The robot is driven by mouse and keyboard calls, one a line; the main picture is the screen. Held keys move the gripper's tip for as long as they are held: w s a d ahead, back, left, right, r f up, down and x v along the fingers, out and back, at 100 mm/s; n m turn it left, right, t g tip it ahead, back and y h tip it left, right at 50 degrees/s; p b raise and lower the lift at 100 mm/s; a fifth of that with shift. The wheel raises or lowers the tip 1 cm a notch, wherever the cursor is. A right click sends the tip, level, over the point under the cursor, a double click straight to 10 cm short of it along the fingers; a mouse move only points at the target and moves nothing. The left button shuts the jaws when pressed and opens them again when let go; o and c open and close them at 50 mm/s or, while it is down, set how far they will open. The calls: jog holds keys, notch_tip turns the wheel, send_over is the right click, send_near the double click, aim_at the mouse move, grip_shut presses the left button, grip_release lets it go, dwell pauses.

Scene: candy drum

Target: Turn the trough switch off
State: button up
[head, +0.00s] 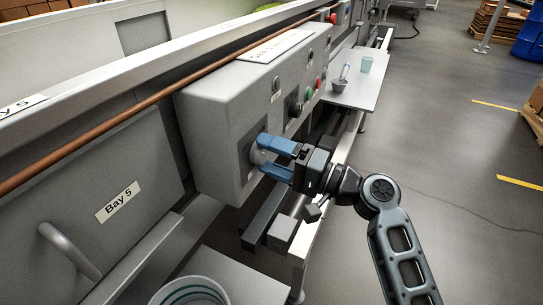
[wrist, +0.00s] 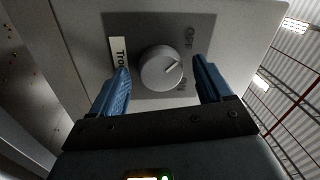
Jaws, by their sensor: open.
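The trough switch is a round grey knob (wrist: 161,68) on a darker plate on the control box. A label beginning "Tro" (wrist: 118,56) stands left of it in the wrist view, with "OFF" printed at its upper right and another, partly hidden mark at its lower right. The pointer line on the knob aims to the right and slightly up. In the wrist view the gripper (wrist: 162,88) shows a gap between each finger and the knob.
The grey control box (head: 215,135) carries several buttons and knobs on its long side. A shelf (head: 357,85) beyond holds a cup (head: 367,64) and a small dark pot (head: 339,85). A bucket (head: 190,292) stands below at the front. Open floor lies to the right.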

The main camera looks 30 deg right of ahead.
jog(key=v, duration=0.7)
jog(key=shift+s+d, duration=0.2)
jog(key=shift+s, duration=0.1)
jog(key=shift+f, duration=0.1)
jog(key=s+a+f+m+g+h, duration=0.1)
jog(key=s+a+f+h, duration=0.1)
jog(key=s+f+h, duration=0.7)
jog(key=s+f+n+g+h, duration=0.1)
jog(key=s+f+n+h, duration=0.2)
jog(key=s, duration=1.2)
jog(key=s+a+r+n+t, duration=0.1)
jog(key=s+a+r+n, duration=0.2)
jog(key=s+r+n, duration=0.55)
notch_tip(320, 180, up, 16)
jog(key=s+m+p, duration=0.2)
jog(key=p, duration=1.4)
jog(key=shift+r+y, duration=0.15)
jog(key=shift+y, duration=0.25)
